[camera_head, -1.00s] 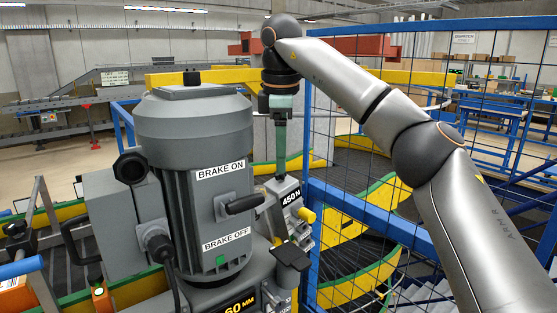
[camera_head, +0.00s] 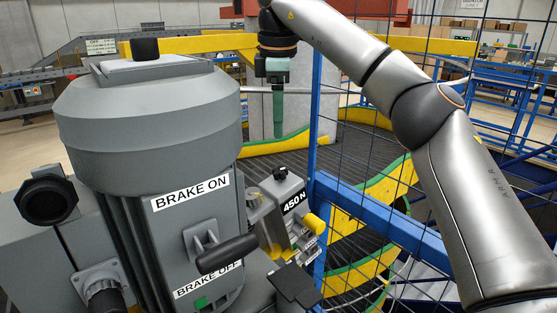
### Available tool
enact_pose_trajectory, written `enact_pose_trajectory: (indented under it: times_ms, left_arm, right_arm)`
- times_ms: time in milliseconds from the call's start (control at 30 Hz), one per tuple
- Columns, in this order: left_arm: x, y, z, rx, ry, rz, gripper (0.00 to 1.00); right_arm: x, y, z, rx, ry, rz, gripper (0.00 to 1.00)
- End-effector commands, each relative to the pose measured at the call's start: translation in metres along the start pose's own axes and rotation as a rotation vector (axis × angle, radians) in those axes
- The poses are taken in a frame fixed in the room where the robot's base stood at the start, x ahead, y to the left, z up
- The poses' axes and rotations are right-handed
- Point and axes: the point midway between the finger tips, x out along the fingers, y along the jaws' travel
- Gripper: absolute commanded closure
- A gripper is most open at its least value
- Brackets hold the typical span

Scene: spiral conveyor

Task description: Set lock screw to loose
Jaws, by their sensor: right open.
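The grey unit marked 450 N (camera_head: 293,201) stands right of the big grey motor (camera_head: 150,130). It has a small black knob (camera_head: 281,173) on top and a yellow knob (camera_head: 313,224) on its right side. I cannot tell which part is the lock screw, nor read a loose or tight mark. My right gripper (camera_head: 278,134) points down above and behind the black knob in the picture, with a visible gap. Its green fingers overlap edge-on and hold nothing visible. My left gripper is not in view.
A black brake lever (camera_head: 227,255) sticks out from the motor between the BRAKE ON and BRAKE OFF labels. A blue mesh fence (camera_head: 390,226) runs to the right of the unit. The yellow and green spiral conveyor (camera_head: 362,262) lies behind it.

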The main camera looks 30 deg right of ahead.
Motion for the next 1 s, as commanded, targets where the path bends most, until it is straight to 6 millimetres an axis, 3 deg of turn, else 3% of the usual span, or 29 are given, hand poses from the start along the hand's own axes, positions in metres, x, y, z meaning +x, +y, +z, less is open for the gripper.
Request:
enact_pose_trajectory:
  times_ms: [400, 600, 1000]
  left_arm:
    - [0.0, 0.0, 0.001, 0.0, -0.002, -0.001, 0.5]
    - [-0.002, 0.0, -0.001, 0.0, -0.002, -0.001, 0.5]
    - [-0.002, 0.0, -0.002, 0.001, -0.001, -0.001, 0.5]
  right_arm:
    - [0.078, -0.001, 0.002, 0.0, -0.004, -0.004, 0.31]
    - [0.107, -0.001, 0.001, 0.0, -0.002, -0.003, 0.31]
    - [0.12, -0.001, 0.0, 0.0, 0.0, -0.001, 0.31]
